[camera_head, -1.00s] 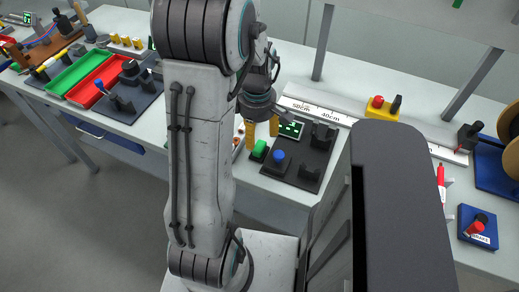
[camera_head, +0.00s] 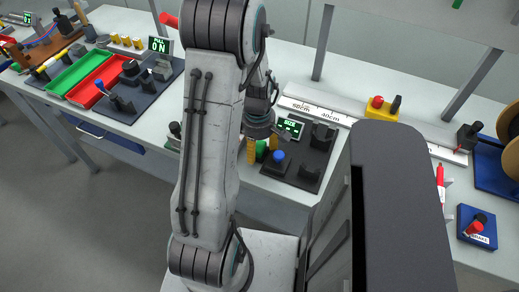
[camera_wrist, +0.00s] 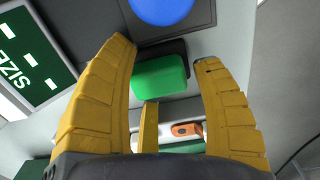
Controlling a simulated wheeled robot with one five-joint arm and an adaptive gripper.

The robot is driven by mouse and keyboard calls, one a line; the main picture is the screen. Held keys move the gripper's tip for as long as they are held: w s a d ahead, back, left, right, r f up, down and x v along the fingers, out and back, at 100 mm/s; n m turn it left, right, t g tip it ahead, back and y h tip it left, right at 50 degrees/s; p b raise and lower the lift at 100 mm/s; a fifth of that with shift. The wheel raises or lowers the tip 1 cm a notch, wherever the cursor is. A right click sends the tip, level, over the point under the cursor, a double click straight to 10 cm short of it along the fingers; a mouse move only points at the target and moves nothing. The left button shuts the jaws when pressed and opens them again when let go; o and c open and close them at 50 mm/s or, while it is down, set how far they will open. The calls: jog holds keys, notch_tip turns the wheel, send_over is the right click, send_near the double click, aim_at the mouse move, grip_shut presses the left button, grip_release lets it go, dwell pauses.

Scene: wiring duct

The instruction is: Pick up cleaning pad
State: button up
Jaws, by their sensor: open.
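The cleaning pad appears to be the small green block (camera_wrist: 160,78) with a dark part along its upper side in the wrist view. In the head view the green block (camera_head: 261,149) shows between my yellow fingers, left of the blue-topped knob. My gripper (camera_wrist: 163,57) is open, with one finger on each side of the block in the wrist view. In the head view my gripper (camera_head: 262,148) is low over the table's front edge, and the fingers partly hide the block.
A blue knob (camera_head: 278,158) stands on a dark fixture board (camera_head: 307,170) just right of the block. A SIZE display (camera_head: 290,127) stands close behind. An orange-and-white object (camera_wrist: 186,130) lies below the block in the wrist view. Red (camera_head: 98,84) and green trays are far left.

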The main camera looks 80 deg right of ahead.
aim_at(258, 145)
jog(key=c, duration=1.1)
jog(key=shift+r, duration=0.1)
jog(key=shift+c, duration=0.2)
notch_tip(258, 145, up, 10)
jog(key=shift+f, duration=0.1)
